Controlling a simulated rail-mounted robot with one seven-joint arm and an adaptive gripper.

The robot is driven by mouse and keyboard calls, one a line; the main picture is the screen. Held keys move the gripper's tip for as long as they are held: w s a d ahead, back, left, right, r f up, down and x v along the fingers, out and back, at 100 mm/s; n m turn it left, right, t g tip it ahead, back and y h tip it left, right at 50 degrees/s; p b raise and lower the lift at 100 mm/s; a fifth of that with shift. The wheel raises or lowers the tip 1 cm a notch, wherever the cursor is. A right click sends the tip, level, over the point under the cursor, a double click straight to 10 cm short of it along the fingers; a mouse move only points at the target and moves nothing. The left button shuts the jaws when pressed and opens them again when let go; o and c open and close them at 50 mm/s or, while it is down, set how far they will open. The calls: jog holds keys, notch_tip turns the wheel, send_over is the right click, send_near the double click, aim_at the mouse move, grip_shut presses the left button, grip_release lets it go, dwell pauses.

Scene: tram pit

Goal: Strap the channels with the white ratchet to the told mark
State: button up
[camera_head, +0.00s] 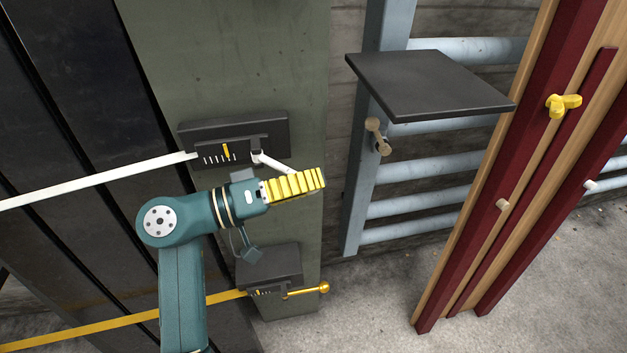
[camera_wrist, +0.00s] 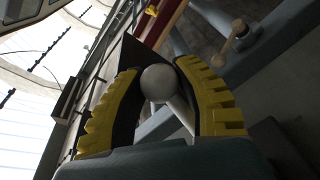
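The white ratchet (camera_head: 235,135) is a dark box on the green-grey post, with a white strap (camera_head: 100,180) entering from the left. Its face has a row of white ticks and one yellow mark (camera_head: 226,151). Its white lever (camera_head: 272,161) slants down to the right, its end hidden behind my gripper (camera_head: 322,178) in the head view. In the wrist view, the lever's white ball knob (camera_wrist: 160,83) sits between the yellow fingertips of my gripper (camera_wrist: 159,72). Both fingers appear to touch the knob.
A second ratchet (camera_head: 270,265) with a yellow strap (camera_head: 120,325) and gold-knobbed lever (camera_head: 308,290) sits below. A dark shelf (camera_head: 430,85), a blue-grey rack (camera_head: 375,190) with a tan-ended lever (camera_head: 377,135), and red-and-wood channels (camera_head: 530,150) with a yellow knob (camera_head: 563,105) stand right.

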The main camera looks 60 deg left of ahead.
jog(key=o, duration=0.5)
jog(key=shift+o, duration=0.2)
jog(key=v, duration=1.2)
